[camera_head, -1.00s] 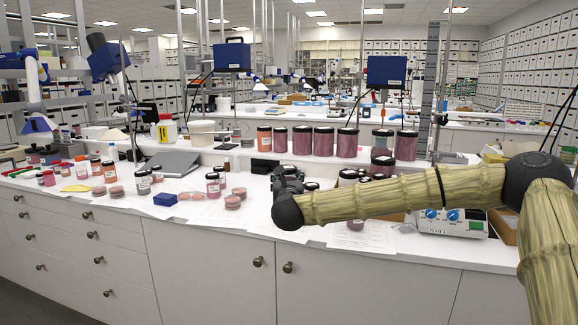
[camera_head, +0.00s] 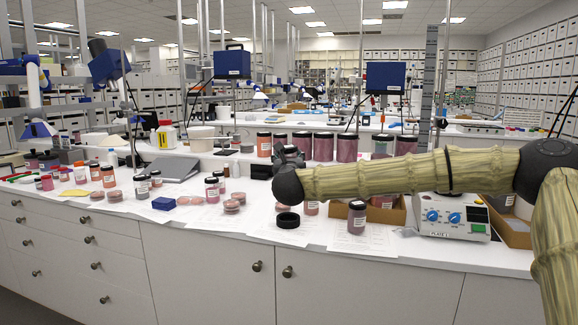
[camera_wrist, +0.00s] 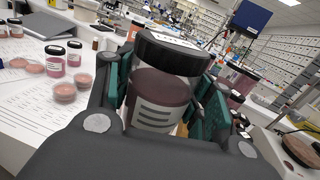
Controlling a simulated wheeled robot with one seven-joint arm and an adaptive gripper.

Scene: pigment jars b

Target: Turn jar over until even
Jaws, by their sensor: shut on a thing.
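My gripper (camera_head: 289,160) is raised above the bench in the head view, with the arm coming in from the right. In the wrist view, my gripper (camera_wrist: 165,95) is shut on a jar (camera_wrist: 158,95), its green pads on either side. The jar has a black lid, a pale label with dark lines and dark maroon contents. A paler, see-through band shows under the lid, with a slanted line between it and the darker part. The lid is at the top of the wrist picture, a little tilted. In the head view the held jar is mostly hidden by my gripper.
A labelled jar (camera_head: 357,218) and a black ring-like holder (camera_head: 288,220) stand near the bench's front edge. A white device with blue knobs (camera_head: 452,215) is at right. Several large jars (camera_head: 324,147) line the raised shelf behind. Papers cover the middle bench.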

